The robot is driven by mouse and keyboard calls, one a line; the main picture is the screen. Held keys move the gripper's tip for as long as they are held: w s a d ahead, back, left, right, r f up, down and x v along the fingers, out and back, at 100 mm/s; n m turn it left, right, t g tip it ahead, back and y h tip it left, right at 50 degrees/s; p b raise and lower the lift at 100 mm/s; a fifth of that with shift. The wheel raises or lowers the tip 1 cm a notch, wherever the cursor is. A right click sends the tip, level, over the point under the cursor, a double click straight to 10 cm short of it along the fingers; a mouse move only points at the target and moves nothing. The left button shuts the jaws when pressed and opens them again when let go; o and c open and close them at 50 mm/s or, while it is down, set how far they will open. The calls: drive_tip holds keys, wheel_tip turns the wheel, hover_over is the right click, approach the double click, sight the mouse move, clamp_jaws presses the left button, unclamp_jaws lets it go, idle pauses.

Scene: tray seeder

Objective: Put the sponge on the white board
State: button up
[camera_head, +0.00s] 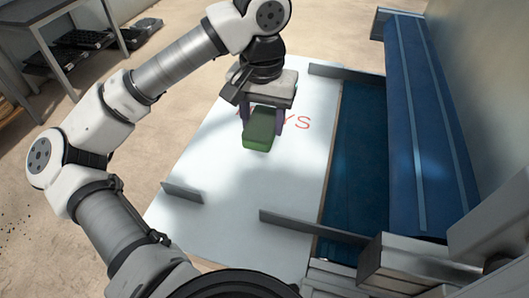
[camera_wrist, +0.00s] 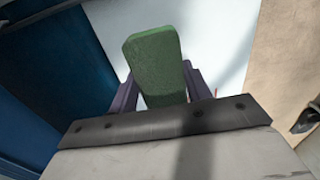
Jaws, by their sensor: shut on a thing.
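A green sponge (camera_head: 259,132) is held between the two purple fingers of my gripper (camera_head: 263,122). In the wrist view the sponge (camera_wrist: 155,65) sticks out beyond the fingers of my gripper (camera_wrist: 158,90), which are shut on its sides. The white board (camera_head: 230,190) lies below, with red lettering partly hidden behind my gripper and the sponge. The board also shows beyond the sponge in the wrist view (camera_wrist: 215,40). I cannot tell whether the sponge touches the board or is just above it.
Grey metal guides (camera_head: 183,193) stand at the board's edges, with another (camera_head: 300,222) at the front right. A blue belt (camera_head: 358,165) runs along the board's right side. Black trays (camera_head: 82,40) sit on a shelf at the upper left. The board's front part is clear.

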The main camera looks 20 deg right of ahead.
sight(263, 133)
wheel_tip(263, 133, down, 15)
drive_tip(key=shift+r+p, duration=0.1)
drive_tip(key=shift+p, duration=0.7)
drive_tip(key=shift+f, duration=0.2)
drive_tip(key=o, duration=0.9)
drive_tip(key=shift+o, duration=0.2)
drive_tip(key=shift+r, duration=0.2)
drive_tip(key=shift+r, duration=0.15)
wheel_tip(263, 133, up, 11)
drive_tip(key=shift+f+b, duration=0.2)
drive_tip(key=shift+b, duration=0.85)
drive_tip(key=shift+r, duration=0.55)
drive_tip(key=shift+d, duration=0.1)
